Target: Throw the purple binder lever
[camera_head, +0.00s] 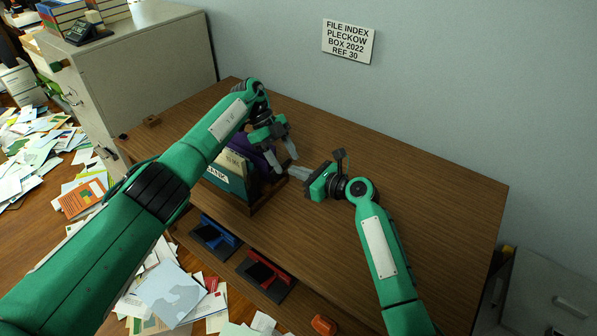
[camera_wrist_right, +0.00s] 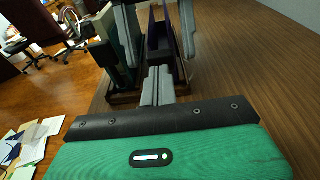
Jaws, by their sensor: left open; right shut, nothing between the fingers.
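The purple binder (camera_head: 240,146) stands in a dark wooden rack (camera_head: 258,206) on the desk, partly hidden by my left arm. In the right wrist view the purple binder (camera_wrist_right: 153,38) stands upright between my left gripper's fingers. My left gripper (camera_head: 281,156) is open over the binder's right end; whether it touches is unclear. My right gripper (camera_head: 288,184) is shut and empty, its tips close to the rack's right end. In the right wrist view my right gripper (camera_wrist_right: 158,84) points toward the binder. I cannot make out the lever.
A dark green file box (camera_head: 226,178) with papers stands beside the binder in the rack. Blue (camera_head: 215,236) and red (camera_head: 266,272) items lie on a lower shelf. The desk's right side is clear. A grey cabinet (camera_head: 150,70) stands left; papers litter the floor.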

